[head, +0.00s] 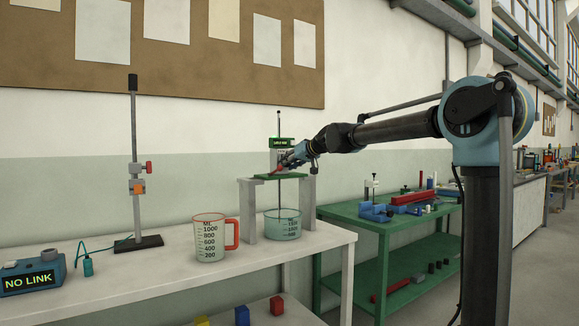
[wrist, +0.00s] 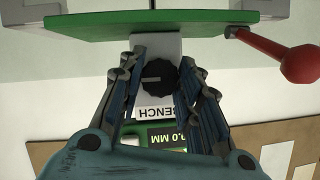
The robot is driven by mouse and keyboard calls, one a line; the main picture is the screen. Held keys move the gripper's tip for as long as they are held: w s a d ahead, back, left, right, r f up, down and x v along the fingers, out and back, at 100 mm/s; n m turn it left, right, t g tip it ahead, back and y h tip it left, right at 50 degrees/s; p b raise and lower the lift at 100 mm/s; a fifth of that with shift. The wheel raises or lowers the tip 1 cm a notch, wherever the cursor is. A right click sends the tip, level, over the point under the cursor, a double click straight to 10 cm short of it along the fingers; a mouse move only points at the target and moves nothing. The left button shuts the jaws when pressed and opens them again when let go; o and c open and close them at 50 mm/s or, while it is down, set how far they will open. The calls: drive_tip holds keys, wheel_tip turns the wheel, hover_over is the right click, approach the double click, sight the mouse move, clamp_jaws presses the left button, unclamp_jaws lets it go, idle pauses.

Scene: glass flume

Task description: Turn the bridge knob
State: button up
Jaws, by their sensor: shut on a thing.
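The black knob (wrist: 158,77) has a pale pointer line and sits on a white block (wrist: 150,46) labelled BENCH, upside down in the wrist view. My gripper (wrist: 160,70) has its fingers on both sides of the knob and is shut on it; the exact contact is hard to see. In the head view my gripper (head: 286,160) is at the bridge, just above its green plate (head: 281,177), and hides the knob. The bridge stands on two grey posts (head: 247,210). A red-handled lever (wrist: 300,64) sits at the plate's edge.
A small display (wrist: 170,139) reads 0.0 MM. A glass beaker (head: 283,225) stands under the bridge, with a red-handled measuring jug (head: 211,238) to its left. A rod stand (head: 136,180) and a box reading NO LINK (head: 31,277) are further left on the bench.

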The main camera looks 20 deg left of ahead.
drive_tip(key=shift+w, duration=0.15)
drive_tip(key=o, duration=1)
drive_tip(key=shift+d, duration=0.1)
drive_tip(key=shift+o, duration=0.2)
drive_tip(key=v, duration=1.2)
drive_tip(key=shift+f, duration=0.15)
